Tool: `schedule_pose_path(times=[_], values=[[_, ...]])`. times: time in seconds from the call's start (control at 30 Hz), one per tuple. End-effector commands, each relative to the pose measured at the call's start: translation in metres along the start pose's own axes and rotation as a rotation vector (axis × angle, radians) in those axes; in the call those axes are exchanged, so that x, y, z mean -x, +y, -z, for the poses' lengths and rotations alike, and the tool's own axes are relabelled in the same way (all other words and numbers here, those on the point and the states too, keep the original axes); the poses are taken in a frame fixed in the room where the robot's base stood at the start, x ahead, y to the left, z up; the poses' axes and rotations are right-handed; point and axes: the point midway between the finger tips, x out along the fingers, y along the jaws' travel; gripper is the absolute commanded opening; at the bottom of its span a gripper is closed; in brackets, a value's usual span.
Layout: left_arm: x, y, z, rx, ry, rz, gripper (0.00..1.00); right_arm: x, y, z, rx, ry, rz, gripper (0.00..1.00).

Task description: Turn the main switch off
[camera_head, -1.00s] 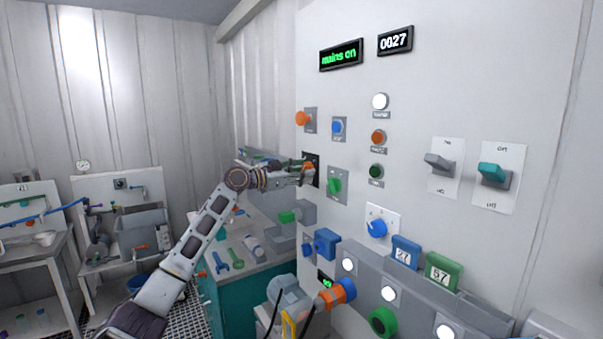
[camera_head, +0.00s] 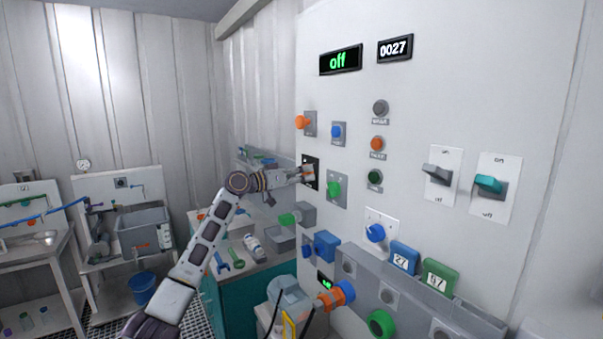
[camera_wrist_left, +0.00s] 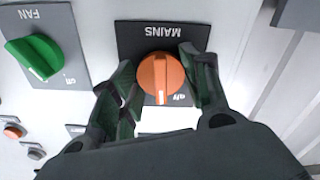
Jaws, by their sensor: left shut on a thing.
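The main switch is an orange rotary knob (camera_wrist_left: 161,76) on a black plate marked MAINS (camera_wrist_left: 176,35), upside down in the left wrist view. Its white mark points down in that view, beside the "off" label. My left gripper (camera_wrist_left: 166,84) has one finger on each side of the knob and is shut on it. In the head view my left gripper (camera_head: 304,174) reaches the black plate (camera_head: 312,160) on the panel and partly hides the knob. The display (camera_head: 340,60) at the panel's top reads "off" in green. My right gripper is not in view.
The green FAN knob (camera_wrist_left: 34,57) is close beside the switch; it also shows in the head view (camera_head: 334,189). A blue knob (camera_head: 338,131) and an orange one (camera_head: 302,122) are above. A bench (camera_head: 245,268) with loose tools stands below my left arm.

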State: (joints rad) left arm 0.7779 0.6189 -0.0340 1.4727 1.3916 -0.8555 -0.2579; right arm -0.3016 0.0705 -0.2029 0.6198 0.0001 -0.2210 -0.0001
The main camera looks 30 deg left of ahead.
Motion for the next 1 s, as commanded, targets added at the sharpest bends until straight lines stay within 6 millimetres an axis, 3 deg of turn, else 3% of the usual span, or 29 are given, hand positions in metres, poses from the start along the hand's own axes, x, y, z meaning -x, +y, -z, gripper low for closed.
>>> schedule_pose_path(times=[0.6, 1.0], values=[[0.0, 0.001, 0.002, 0.507, -0.001, 0.001, 0.23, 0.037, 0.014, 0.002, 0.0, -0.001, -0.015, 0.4], [0.0, 0.001, 0.002, 0.639, 0.001, 0.001, 0.23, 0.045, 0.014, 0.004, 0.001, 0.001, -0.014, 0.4]])
